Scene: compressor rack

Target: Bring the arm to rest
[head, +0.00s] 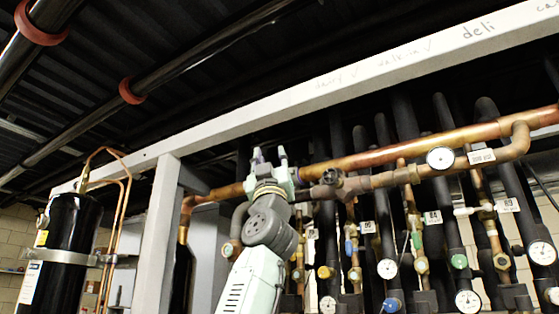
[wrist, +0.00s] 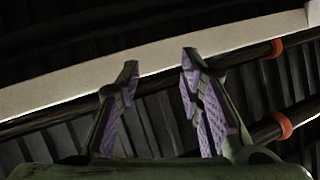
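My arm rises from the bottom of the head view, and my gripper (head: 268,154) points upward in front of the copper pipe (head: 370,155) and below the white beam (head: 330,85). In the wrist view my gripper (wrist: 160,70) has its two purple-padded fingers apart, with nothing between them but the view of the ceiling and the white beam (wrist: 60,90) behind. The gripper is open and empty. Whether it touches the copper pipe cannot be told.
A black cylinder (head: 58,252) with thin copper tubing stands at the left. A white post (head: 157,235) stands left of my arm. Black insulated pipes, valves and gauges (head: 441,158) crowd the right. Dark ceiling pipes with red bands (head: 130,91) run overhead.

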